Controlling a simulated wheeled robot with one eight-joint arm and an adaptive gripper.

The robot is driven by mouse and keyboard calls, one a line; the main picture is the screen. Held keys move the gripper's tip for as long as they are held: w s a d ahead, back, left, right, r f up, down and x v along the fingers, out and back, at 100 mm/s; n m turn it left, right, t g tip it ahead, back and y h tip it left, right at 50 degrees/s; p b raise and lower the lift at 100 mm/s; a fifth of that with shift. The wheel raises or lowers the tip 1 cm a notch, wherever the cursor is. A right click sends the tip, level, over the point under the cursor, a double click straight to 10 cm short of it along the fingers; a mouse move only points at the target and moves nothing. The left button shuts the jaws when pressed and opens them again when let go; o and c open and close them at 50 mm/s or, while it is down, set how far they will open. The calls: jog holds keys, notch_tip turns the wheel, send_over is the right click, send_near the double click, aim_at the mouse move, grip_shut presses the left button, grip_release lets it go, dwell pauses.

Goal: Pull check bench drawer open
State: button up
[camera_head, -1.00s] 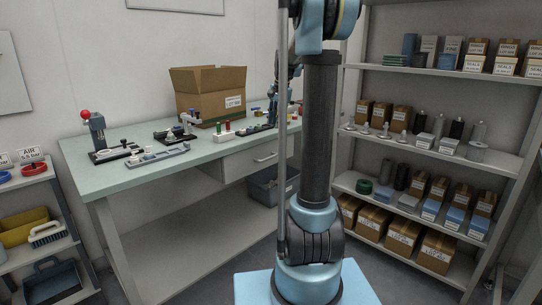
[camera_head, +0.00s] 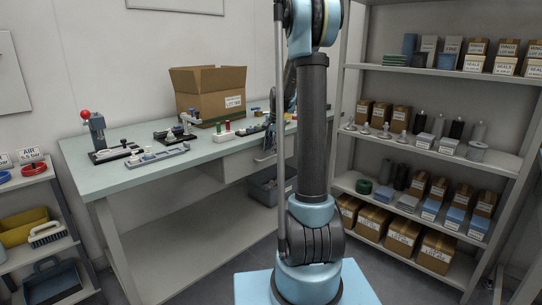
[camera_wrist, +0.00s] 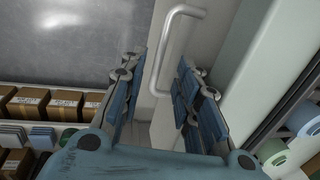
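The check bench (camera_head: 115,170) stands at the left in the head view, with a light grey drawer (camera_head: 240,164) under its right part. My gripper (camera_head: 266,154) is at the drawer's front in the head view, partly hidden by my arm. In the wrist view my gripper (camera_wrist: 160,70) is open, its two blue-padded fingers spread apart. The pale drawer handle (camera_wrist: 172,45) shows there as a bent bar, lined up with the gap between the fingers. No grip on it is visible. The drawer looks closed.
A cardboard box (camera_head: 208,93), a red-knobbed press (camera_head: 96,132) and small fixtures stand on the bench top. A grey bin (camera_head: 265,188) is on the floor below the drawer. A loaded shelf rack (camera_head: 440,150) stands close on the right.

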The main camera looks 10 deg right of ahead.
aim_at(271, 157)
jog(key=shift+w+a+f, duration=0.1)
jog(key=shift+w+f, duration=0.05)
jog(key=shift+f, duration=0.7)
jog(key=shift+w+a+f, duration=0.1)
jog(key=shift+w+f, duration=0.05)
jog(key=shift+f, duration=0.7)
jog(key=shift+c, duration=0.6)
grip_shut()
